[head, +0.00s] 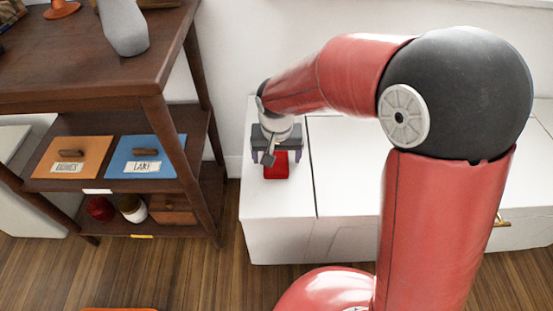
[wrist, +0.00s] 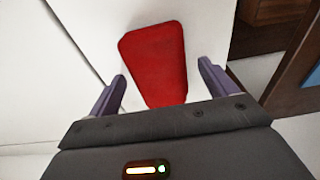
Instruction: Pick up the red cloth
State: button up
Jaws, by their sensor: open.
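The red cloth (head: 277,166) lies flat on the left end of a low white cabinet top, partly hidden under my gripper in the head view. In the wrist view the red cloth (wrist: 156,62) is a flat, tapered red piece, its narrow end toward my gripper. My gripper (head: 274,158) is over the cloth, fingers pointing down. In the wrist view my gripper (wrist: 162,78) is open, with one purple-grey finger on each side of the cloth and nothing held between them. I cannot tell the exact height of the fingertips above the surface.
The white cabinet (head: 277,215) has seams in its top, with bare room around the cloth. A grey vase (head: 124,27) stands on top.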

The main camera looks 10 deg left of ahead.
aim_at(278, 155)
jog(key=shift+f, duration=0.2)
jog(key=c, duration=1.1)
jog(key=shift+r, duration=0.1)
notch_tip(278, 155, up, 20)
jog(key=shift+f+p, duration=0.1)
jog(key=shift+p, duration=1)
jog(key=o, duration=0.5)
jog(key=shift+c, duration=0.2)
jog(key=c, duration=0.4)
jog(key=shift+o, duration=0.2)
jog(key=shift+w+d, duration=0.1)
